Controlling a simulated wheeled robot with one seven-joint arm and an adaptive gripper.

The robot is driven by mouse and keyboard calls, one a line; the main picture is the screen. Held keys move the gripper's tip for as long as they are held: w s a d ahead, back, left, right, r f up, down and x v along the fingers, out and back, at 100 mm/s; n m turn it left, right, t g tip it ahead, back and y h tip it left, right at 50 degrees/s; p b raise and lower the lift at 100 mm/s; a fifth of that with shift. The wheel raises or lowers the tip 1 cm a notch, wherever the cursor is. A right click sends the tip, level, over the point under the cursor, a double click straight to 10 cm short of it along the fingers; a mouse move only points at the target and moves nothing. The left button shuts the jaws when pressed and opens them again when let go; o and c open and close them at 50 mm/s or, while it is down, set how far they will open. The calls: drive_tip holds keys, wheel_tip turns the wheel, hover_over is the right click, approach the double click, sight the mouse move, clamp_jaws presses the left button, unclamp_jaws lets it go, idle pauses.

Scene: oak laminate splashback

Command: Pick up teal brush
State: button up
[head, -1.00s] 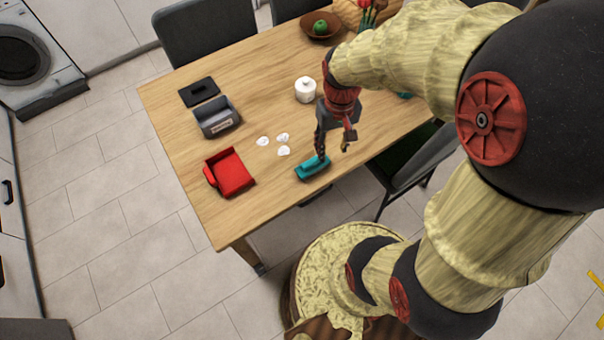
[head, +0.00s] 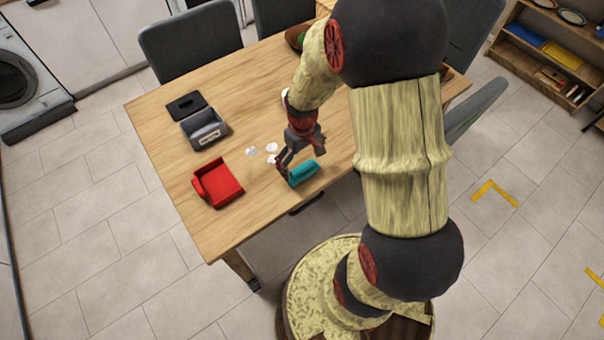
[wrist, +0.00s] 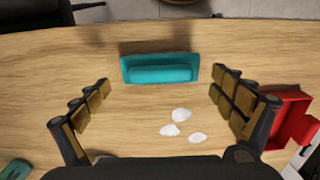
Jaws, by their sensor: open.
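The teal brush (head: 303,173) lies on the wooden table near its front edge. In the wrist view the brush (wrist: 160,69) lies crosswise, seen from above, with bare wood around it. My gripper (head: 301,158) is open and empty just above the brush. In the wrist view its fingers (wrist: 161,82) stand wide apart, one to the left and one to the right of the brush, with gaps on both sides. Contact with the brush is not visible.
A red tray (head: 219,185) and white scraps (head: 271,147) lie left of the brush. A grey labelled bin (head: 204,129) and a black flat piece (head: 186,106) lie further back. Chairs (head: 190,43) stand around the table (head: 165,150).

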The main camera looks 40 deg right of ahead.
sight(302, 166)
wheel_tip(302, 166, down, 3)
drive_tip(key=shift+f+b, duration=0.1)
drive_tip(key=shift+b, duration=0.3)
drive_tip(key=c, duration=0.3)
drive_tip(key=c, duration=0.6)
drive_tip(key=shift+s, duration=0.15)
drive_tip(key=c, duration=0.6)
drive_tip(key=shift+a, duration=0.1)
drive_tip(key=shift+c, duration=0.3)
